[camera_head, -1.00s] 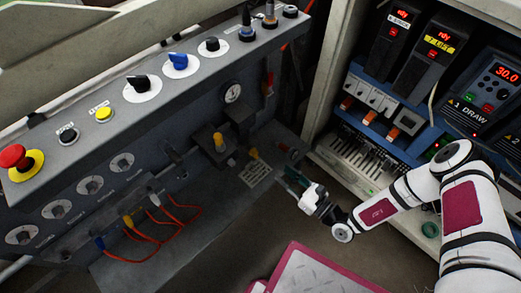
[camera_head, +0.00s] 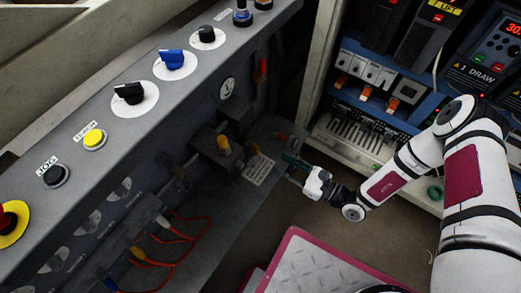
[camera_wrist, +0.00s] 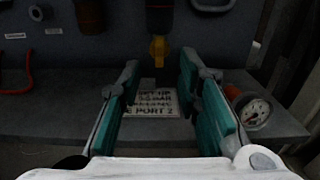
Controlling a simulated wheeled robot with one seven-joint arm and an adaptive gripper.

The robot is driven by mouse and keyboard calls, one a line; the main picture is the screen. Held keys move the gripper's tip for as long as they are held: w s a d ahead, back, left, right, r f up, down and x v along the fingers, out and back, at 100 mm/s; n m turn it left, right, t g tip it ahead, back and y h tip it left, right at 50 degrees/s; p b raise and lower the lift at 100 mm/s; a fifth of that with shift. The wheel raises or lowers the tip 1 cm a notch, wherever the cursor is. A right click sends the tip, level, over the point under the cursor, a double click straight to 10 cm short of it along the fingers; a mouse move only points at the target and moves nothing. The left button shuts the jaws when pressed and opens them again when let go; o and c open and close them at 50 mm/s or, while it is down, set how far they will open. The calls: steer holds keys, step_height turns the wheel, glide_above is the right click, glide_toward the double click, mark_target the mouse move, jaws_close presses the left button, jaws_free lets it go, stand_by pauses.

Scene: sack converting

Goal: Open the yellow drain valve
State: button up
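The yellow drain valve (camera_wrist: 158,49) is a small yellow lever or tap under a dark cylinder, near the top middle of the wrist view. In the head view, a small yellow part (camera_head: 254,149) beside the grey regulator block appears to be it. My gripper (camera_wrist: 159,75) is open, with its two teal finger pads apart and nothing between them. The valve shows beyond the fingertips, roughly centred between them, and I see no contact. In the head view my gripper (camera_head: 291,163) is low at the right of the panel.
A printed label plate (camera_wrist: 152,103) lies below the valve. A pressure gauge (camera_wrist: 255,113) with a red-orange part is close right of the fingers. The drive cabinet (camera_head: 345,145) stands right; red cables (camera_head: 190,232) hang left.

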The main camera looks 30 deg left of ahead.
mark_target(259, 150)
steer(key=a, duration=0.3)
steer(key=a+b, duration=0.1)
steer(key=a, duration=0.2)
steer(key=a+b, duration=0.1)
steer(key=a, duration=0.2)
steer(key=shift+w+a, duration=0.1)
steer(key=shift+w, duration=0.2)
